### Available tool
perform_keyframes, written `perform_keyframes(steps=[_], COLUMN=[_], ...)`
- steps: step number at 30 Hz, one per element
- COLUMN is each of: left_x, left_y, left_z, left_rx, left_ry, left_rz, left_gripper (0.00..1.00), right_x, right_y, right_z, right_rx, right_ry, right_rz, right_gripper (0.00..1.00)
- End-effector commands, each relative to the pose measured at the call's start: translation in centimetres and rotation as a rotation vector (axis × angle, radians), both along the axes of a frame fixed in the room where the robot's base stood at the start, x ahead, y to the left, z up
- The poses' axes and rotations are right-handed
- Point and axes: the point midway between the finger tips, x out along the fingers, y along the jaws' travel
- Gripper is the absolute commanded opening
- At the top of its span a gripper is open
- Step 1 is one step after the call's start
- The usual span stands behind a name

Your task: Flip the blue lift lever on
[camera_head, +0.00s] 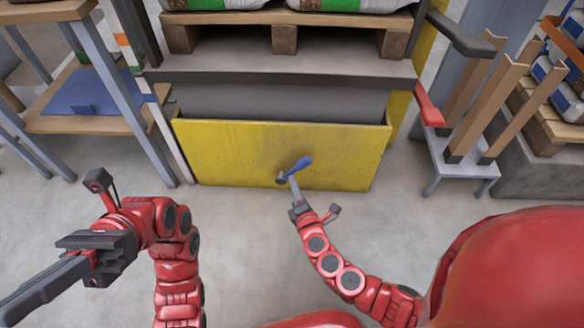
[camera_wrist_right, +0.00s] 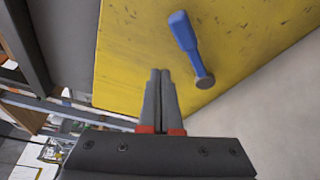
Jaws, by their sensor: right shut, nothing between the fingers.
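The blue lift lever (camera_head: 299,165) is mounted low on the yellow front panel (camera_head: 230,153). Its grip points up and to the right from a dark round pivot. In the right wrist view the blue lever (camera_wrist_right: 183,32) shows ahead of the fingers and to the right, with its pivot (camera_wrist_right: 205,81) nearer to me. My right gripper (camera_head: 293,181) is shut and empty, close to the lever's pivot in the head view; its fingertips (camera_wrist_right: 160,72) appear apart from the lever in the wrist view. My left gripper (camera_head: 30,290) is at the lower left, far from the lever; its jaw state is unclear.
A pallet (camera_head: 285,37) with bags stands on the platform above the panel. A red lever (camera_head: 429,107) sticks out at the right, near a small stand with wooden posts (camera_head: 480,110). A wooden table (camera_head: 70,122) stands at the left. Floor before the panel is clear.

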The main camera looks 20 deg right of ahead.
Motion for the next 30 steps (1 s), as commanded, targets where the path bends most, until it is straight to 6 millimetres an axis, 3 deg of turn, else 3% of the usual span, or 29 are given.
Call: perform_keyframes(steps=[6, 25, 30], left_x=[0.6, 0.7, 2.0], left_y=[-0.5, -0.5, -1.0], left_z=[-0.1, 0.0, 0.4], left_rx=[0.021, 0.023, 0.048], left_ry=[0.035, 0.041, 0.111], left_rz=[0.017, 0.018, 0.048], left_gripper=[0.0, 0.0, 0.0], right_x=[-2.0, -2.2, -2.9], right_y=[0.2, 0.3, 2.5], right_z=[-0.4, -0.4, -2.4], right_rx=[0.002, 0.008, 0.126], right_ry=[0.0, 0.004, 0.115], right_rz=[0.003, 0.007, 0.099], right_gripper=[0.0, 0.0, 0.0])
